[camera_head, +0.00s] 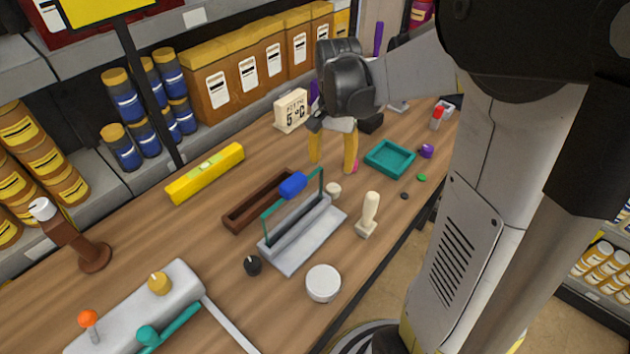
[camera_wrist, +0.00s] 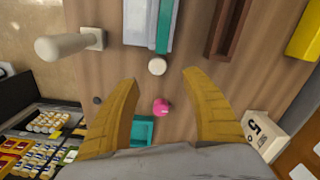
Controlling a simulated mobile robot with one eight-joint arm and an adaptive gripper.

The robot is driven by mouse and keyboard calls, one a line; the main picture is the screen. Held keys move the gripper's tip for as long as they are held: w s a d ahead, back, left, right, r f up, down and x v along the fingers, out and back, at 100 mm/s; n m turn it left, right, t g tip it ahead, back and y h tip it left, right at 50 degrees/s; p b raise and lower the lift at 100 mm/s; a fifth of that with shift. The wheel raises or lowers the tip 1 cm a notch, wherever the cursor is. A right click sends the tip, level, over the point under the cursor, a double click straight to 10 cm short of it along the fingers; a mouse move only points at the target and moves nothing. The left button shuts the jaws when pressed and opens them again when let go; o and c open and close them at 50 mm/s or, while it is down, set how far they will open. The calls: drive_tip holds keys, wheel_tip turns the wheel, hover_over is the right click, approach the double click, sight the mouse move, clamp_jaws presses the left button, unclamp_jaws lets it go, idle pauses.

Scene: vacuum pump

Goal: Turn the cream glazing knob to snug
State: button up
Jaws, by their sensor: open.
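The cream knob (camera_head: 333,190) is a small round piece at the far end of the grey glazing fixture (camera_head: 318,236), which carries an upright green-framed pane. In the wrist view the knob (camera_wrist: 157,66) shows its round face by the end of the fixture. My gripper (camera_head: 333,166) is open, its yellow fingers pointing down just beyond the knob in the head view. In the wrist view my gripper (camera_wrist: 161,77) has its fingers spread wide, with the knob slightly ahead of the tips. Nothing is held, and no contact with the knob is visible.
A pink piece (camera_wrist: 161,107) lies between the fingers in the wrist view. A yellow level (camera_head: 206,172) lies farther left.

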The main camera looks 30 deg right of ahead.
sight(333, 189)
drive_tip(key=f+b, duration=0.2)
drive_tip(key=f, duration=0.3)
drive_tip(key=f+b, duration=0.1)
drive_tip(key=f, duration=0.4)
drive_tip(key=shift+s+d+b, duration=0.2)
drive_tip(key=shift+b, duration=0.2)
drive_tip(key=c, duration=1.2)
